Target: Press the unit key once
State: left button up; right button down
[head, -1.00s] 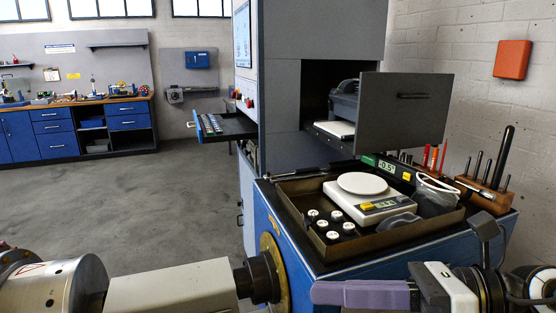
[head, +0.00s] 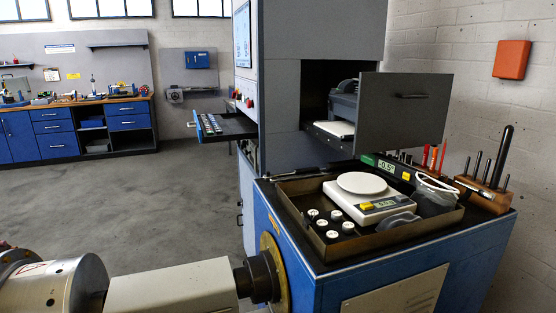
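A white scale (head: 372,208) with a round white pan (head: 362,184) stands in the dark tray (head: 288,217) on top of the blue cabinet. Its front panel has a small greenish display (head: 385,204) and a yellow key (head: 366,206) left of the display. The key's label is too small to read, so I cannot tell whether it is the unit key. The pan is empty. Neither of my grippers shows in the head view, and nothing touches the scale.
Several white-topped dark pieces (head: 333,236) stand in the tray left of the scale. A grey rounded thing (head: 398,220) and a clear bag (head: 434,200) lie beside it. A green display unit (head: 386,167) stands behind. A wooden block (head: 481,195) holds upright tools at right.

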aim_at(401, 198)
jog(key=u, duration=0.15)
jog(key=k, duration=0.4)
jog(key=z, duration=1.1)
jog(key=i, duration=1.15)
jog(key=u, duration=0.6)
